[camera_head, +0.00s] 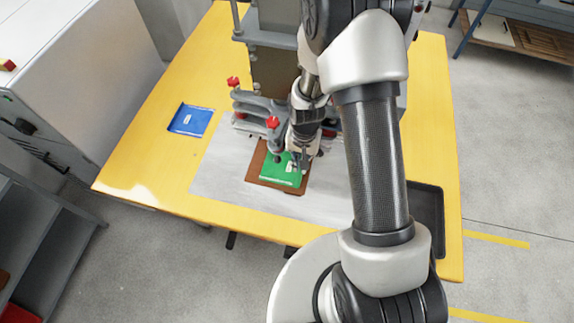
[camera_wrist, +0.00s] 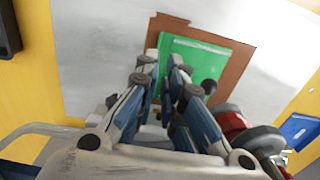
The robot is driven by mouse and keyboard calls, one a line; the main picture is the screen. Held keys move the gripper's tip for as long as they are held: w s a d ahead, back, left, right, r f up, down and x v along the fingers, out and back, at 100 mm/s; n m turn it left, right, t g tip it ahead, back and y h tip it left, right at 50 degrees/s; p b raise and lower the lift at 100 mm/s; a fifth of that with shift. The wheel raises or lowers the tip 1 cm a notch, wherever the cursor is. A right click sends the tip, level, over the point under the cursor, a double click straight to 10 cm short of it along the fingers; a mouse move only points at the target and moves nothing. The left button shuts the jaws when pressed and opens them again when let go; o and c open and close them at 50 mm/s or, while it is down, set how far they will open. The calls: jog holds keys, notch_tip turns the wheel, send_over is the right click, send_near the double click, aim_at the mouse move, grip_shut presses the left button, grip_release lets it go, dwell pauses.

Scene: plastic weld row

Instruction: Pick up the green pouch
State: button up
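The green pouch (camera_head: 279,172) lies flat on a brown board (camera_head: 256,160) near the middle of the table. In the wrist view the pouch (camera_wrist: 210,58) shows beyond my fingertips, with the brown board (camera_wrist: 236,74) around it. My gripper (camera_head: 293,164) points down at the pouch and covers part of its right side in the head view. In the wrist view my gripper (camera_wrist: 165,66) has its two fingers apart, with green showing between the tips. Whether the fingertips touch the pouch cannot be told.
A grey clamping machine with red knobs (camera_head: 272,122) stands right behind the pouch, close to my gripper. A blue pouch (camera_head: 190,120) lies to the left on the yellow table (camera_head: 130,165). A dark tray (camera_head: 428,205) is at the right. The grey mat's front (camera_head: 235,192) is clear.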

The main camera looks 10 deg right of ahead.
jog(key=b, duration=0.2)
send_over(300, 182)
notch_tip(300, 182, down, 7)
jog(key=shift+w+f, duration=0.1)
jog(key=shift+w, duration=0.05)
jog(key=shift+f+b, duration=0.6)
jog(key=shift+f, duration=2.1)
jog(key=shift+r, duration=0.1)
grip_shut()
jog(key=shift+r, duration=0.1)
